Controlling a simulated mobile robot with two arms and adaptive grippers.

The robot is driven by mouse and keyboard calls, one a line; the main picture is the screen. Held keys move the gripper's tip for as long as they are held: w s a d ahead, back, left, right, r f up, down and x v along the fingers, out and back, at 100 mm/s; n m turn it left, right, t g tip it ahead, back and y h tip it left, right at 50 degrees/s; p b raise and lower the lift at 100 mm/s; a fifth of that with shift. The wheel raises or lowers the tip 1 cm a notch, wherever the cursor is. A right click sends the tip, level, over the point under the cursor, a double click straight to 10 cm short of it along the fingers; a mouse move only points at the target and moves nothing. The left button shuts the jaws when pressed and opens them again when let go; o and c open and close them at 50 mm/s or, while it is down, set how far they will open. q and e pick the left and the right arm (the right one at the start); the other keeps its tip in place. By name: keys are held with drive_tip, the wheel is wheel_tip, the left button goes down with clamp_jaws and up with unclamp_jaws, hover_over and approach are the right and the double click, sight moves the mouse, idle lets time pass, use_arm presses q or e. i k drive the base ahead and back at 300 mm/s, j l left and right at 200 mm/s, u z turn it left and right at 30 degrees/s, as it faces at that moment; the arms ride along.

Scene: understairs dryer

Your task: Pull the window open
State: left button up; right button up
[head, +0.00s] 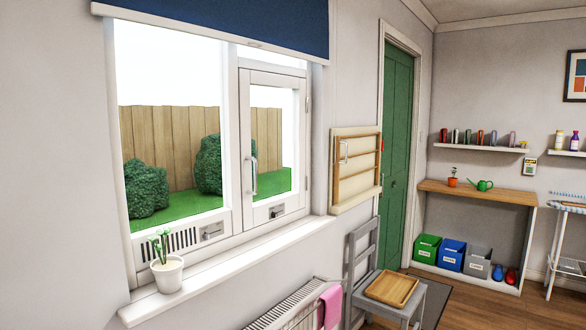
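The window is in the left half of the head view, with a white frame. Its right part is a narrow hinged sash (246,100) with a pale upright handle (253,176) on its left side and a small metal latch (277,211) on its bottom rail. The sash looks closed in its frame. The left part is a larger pane with a vent grille and another small catch (212,231) below it. Neither of my grippers shows in this view.
A potted plant (167,268) stands on the sill (225,264). A blue blind (230,22) hangs above. Below are a radiator (285,308) and a pink cloth (331,306). A grey chair (364,258) holding a wooden tray (392,288) stands right of it.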

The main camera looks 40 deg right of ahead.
sight(255, 214)
drive_tip(key=z, duration=1.1)
drive_tip(key=i+l, duration=0.05)
